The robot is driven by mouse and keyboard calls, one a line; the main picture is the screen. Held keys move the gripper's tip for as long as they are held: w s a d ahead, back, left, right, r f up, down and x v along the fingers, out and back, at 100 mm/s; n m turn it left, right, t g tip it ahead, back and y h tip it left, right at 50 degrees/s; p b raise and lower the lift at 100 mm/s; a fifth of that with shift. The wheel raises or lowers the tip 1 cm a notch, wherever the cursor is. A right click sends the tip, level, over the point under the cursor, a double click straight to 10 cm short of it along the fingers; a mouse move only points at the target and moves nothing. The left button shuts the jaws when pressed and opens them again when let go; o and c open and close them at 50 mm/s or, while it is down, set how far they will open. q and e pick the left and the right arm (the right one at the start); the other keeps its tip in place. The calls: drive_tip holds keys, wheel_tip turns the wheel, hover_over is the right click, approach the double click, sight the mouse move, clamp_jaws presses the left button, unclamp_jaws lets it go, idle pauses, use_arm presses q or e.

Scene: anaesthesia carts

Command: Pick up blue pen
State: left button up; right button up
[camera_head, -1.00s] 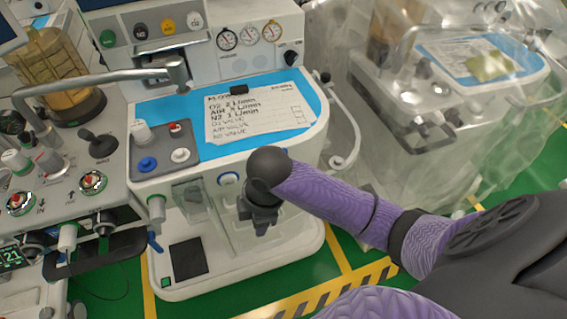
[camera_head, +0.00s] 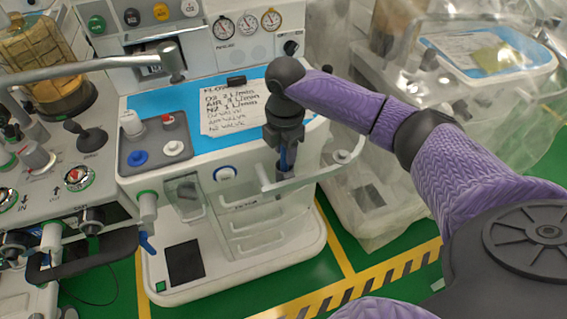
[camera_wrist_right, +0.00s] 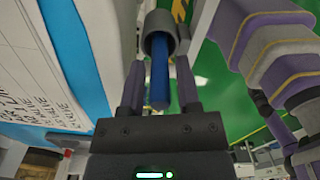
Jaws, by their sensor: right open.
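The blue pen (camera_wrist_right: 160,80) shows in the right wrist view, with one end in a grey round holder (camera_wrist_right: 162,28). In the head view a strip of the pen (camera_head: 284,157) shows below my right gripper's dark body. My right gripper (camera_head: 286,168) points down at the front right edge of the middle cart. In the right wrist view its two fingers (camera_wrist_right: 161,88) are apart, one on each side of the pen. I cannot tell whether either finger touches it. My left gripper is not in view.
The middle cart's blue top (camera_head: 205,143) carries a handwritten paper (camera_head: 232,108) close to my right gripper. A rail handle (camera_head: 335,165) curves along the cart's right side. A plastic-covered cart (camera_head: 400,75) stands at the right. Green floor (camera_head: 345,225) lies between them.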

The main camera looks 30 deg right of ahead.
clamp_jaws()
